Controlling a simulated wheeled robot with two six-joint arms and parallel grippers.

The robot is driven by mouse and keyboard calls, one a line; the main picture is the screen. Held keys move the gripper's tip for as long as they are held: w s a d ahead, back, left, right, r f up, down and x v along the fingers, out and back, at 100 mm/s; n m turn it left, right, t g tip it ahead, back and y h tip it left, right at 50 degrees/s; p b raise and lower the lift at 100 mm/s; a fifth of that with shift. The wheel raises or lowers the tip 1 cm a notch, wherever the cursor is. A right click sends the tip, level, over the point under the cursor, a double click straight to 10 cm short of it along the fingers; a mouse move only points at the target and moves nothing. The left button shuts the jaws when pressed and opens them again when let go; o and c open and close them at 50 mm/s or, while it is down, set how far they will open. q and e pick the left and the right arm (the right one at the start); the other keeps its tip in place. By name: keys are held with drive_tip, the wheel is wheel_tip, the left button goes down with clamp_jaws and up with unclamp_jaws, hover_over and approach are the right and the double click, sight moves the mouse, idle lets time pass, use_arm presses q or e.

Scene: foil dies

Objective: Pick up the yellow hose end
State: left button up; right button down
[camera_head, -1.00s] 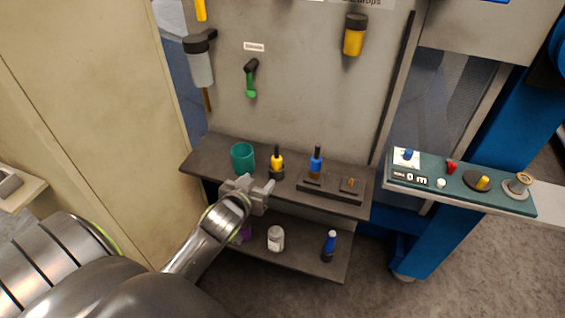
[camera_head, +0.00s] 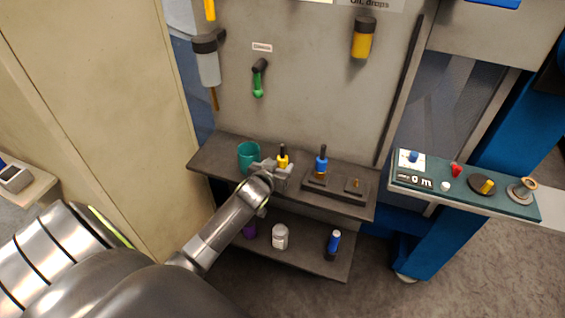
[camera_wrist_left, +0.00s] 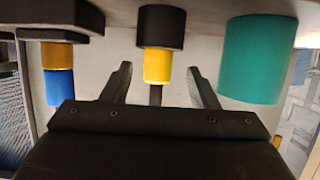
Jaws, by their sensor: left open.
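The yellow hose end (camera_head: 283,161) stands upright on the upper shelf, with a thin dark tip on top. Its lower part is hidden behind my left gripper (camera_head: 280,168) in the head view. In the left wrist view, which is upside down, the yellow hose end (camera_wrist_left: 158,66) sits in a black base. My left gripper (camera_wrist_left: 162,80) is open there, one finger on each side of the yellow part, with a visible gap on both sides. My right gripper is not in view.
A teal cup (camera_head: 249,154) stands close left of the gripper. A blue hose end (camera_head: 321,164) stands to the right on a dark block (camera_head: 345,190). The lower shelf (camera_head: 305,257) holds a white jar (camera_head: 280,237) and a blue bottle (camera_head: 333,243).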

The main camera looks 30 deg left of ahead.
sight(281, 163)
use_arm(q)
drive_tip(key=shift+x, duration=1.9)
drive_tip(key=shift+d, duration=0.1)
